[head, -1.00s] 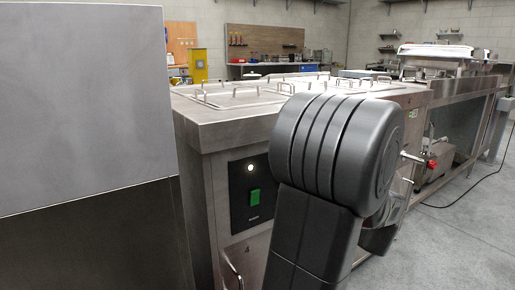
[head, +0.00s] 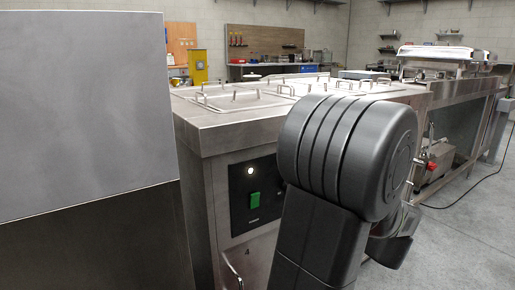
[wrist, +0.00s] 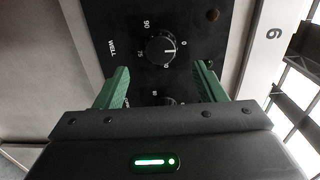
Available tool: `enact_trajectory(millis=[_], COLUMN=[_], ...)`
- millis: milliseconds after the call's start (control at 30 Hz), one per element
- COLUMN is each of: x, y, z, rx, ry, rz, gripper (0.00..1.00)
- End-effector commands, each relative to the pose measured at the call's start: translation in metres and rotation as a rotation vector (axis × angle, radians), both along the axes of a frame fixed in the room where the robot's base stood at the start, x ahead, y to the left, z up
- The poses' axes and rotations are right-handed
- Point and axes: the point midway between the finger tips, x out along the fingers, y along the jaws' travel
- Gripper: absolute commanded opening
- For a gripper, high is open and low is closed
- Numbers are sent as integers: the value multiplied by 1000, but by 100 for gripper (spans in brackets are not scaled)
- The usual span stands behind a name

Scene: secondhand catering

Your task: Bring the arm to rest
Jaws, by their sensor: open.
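My gripper (wrist: 160,88) shows in the wrist view with its two green fingers apart and nothing between them. Beyond the fingers is a black control panel with a temperature knob (wrist: 161,50) and a second knob (wrist: 166,99) partly hidden by my gripper. I cannot tell whether the fingers touch the panel. In the head view my dark arm fills the middle right, in front of the steel counter unit (head: 205,133). My gripper is hidden behind the arm there.
A green switch (head: 255,200) and a lit white lamp (head: 250,171) are on the counter's front. Lidded wells (head: 240,98) top it. A tall steel cabinet (head: 85,110) stands close on the left. A slicer-like machine (head: 432,165) sits under the right bench. Open floor (head: 460,245) lies at right.

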Motion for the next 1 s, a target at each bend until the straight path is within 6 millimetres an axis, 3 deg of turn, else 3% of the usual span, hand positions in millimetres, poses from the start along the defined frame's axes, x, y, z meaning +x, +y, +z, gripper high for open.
enact_trajectory(millis=[467, 1000], x=[68, 66], y=[47, 44], z=[-2, 6], rx=[-1, 413], ry=[-2, 274], rz=[4, 0], gripper=[64, 64])
